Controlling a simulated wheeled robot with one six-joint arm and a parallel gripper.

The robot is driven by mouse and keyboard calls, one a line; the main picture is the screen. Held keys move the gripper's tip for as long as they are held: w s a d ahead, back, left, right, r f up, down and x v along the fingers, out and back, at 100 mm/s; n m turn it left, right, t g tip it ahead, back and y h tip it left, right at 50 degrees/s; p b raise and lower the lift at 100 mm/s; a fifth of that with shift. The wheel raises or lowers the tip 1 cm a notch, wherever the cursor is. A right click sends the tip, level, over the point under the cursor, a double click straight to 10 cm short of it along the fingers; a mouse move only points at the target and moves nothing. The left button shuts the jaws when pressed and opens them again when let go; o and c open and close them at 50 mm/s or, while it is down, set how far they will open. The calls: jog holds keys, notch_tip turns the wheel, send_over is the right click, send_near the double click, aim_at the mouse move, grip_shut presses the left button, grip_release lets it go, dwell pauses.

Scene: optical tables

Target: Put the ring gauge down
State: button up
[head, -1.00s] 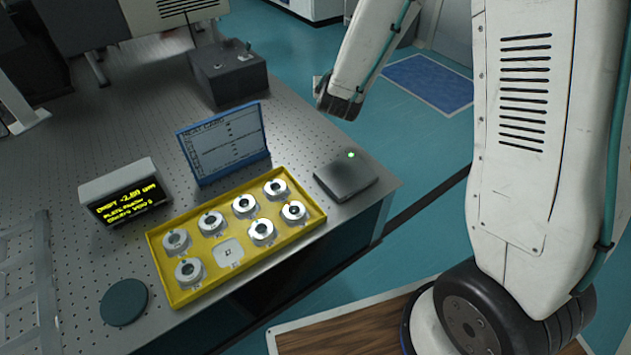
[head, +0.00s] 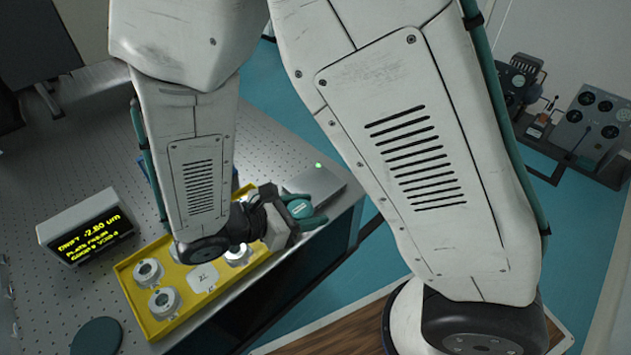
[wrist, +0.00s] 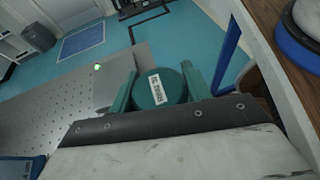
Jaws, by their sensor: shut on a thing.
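The ring gauge (wrist: 160,88) appears as a round teal piece with a white printed label in the wrist view. My gripper (wrist: 158,85) is shut on it, with one teal finger on each side. In the head view my gripper (head: 298,215) holds the ring gauge (head: 300,208) near the table's right edge, by the right end of the yellow tray (head: 134,313). Whether it touches anything below cannot be told. The tray holds silver rings (head: 148,270) and a pale square pad (head: 203,278); my arm hides much of it.
A grey box with a green light (head: 318,182) sits at the table corner behind the gripper. A display (head: 90,232) stands left of the tray, and a dark teal disc (head: 97,337) lies in front. My arm hides most of the blue-framed card. Perforated tabletop (head: 75,140) is clear behind the display.

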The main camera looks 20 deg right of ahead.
send_over(321, 181)
jog(key=shift+s+f, duration=0.15)
jog(key=shift+f, duration=2.35)
jog(key=shift+f, duration=0.1)
jog(key=o, duration=1.1)
